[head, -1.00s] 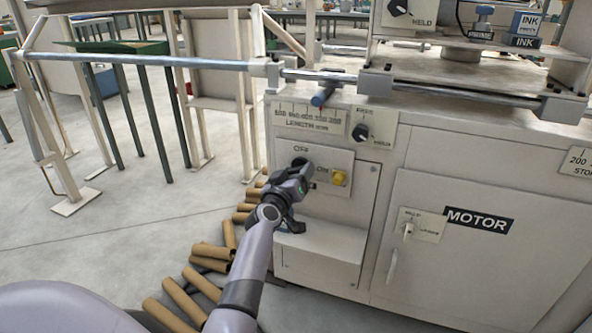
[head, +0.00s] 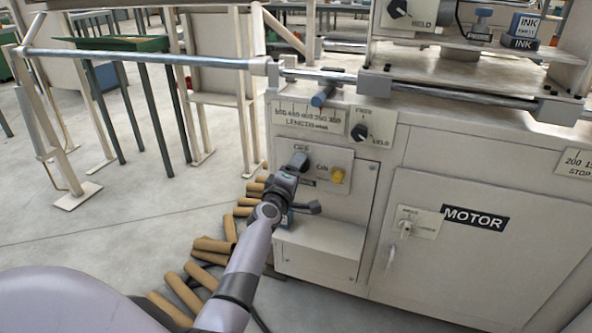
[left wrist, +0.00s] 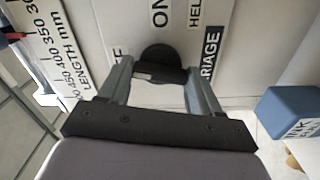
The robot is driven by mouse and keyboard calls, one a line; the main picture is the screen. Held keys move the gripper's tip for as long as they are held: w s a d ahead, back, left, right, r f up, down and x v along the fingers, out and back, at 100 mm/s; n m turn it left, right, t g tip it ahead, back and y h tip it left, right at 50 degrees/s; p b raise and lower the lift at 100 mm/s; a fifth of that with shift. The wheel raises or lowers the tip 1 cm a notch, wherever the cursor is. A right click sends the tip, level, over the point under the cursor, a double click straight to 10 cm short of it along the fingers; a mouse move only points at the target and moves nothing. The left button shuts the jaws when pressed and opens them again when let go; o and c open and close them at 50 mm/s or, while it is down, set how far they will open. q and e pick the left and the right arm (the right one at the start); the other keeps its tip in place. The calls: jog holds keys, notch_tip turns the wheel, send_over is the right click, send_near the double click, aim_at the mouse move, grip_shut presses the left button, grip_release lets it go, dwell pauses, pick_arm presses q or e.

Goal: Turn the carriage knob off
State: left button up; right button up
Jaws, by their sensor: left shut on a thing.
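The carriage knob is a black round knob with a raised grip bar; in the left wrist view (left wrist: 157,56) it sits on a white plate lettered ON, HELD and, partly cut, CARRIAGE. My left gripper (left wrist: 158,76) has its two fingers on either side of the grip bar, shut on it. The bar lies across between the fingers. In the head view my left gripper (head: 296,167) reaches up to the OFF/ON plate (head: 318,160) on the cabinet's front and hides most of the knob. My right gripper is in neither view.
Another black knob (head: 360,132) is above right. A ledge (head: 325,240) juts out below. A motor switch (head: 406,228) is further right. Brown tubes (head: 212,245) lie on the floor at left.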

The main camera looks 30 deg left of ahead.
pick_arm(q)
jog(key=shift+n, duration=1.2)
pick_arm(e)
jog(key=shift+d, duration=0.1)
pick_arm(q)
jog(key=o, duration=1.1)
jog(key=shift+c, duration=0.2)
jog(key=shift+s, duration=0.1)
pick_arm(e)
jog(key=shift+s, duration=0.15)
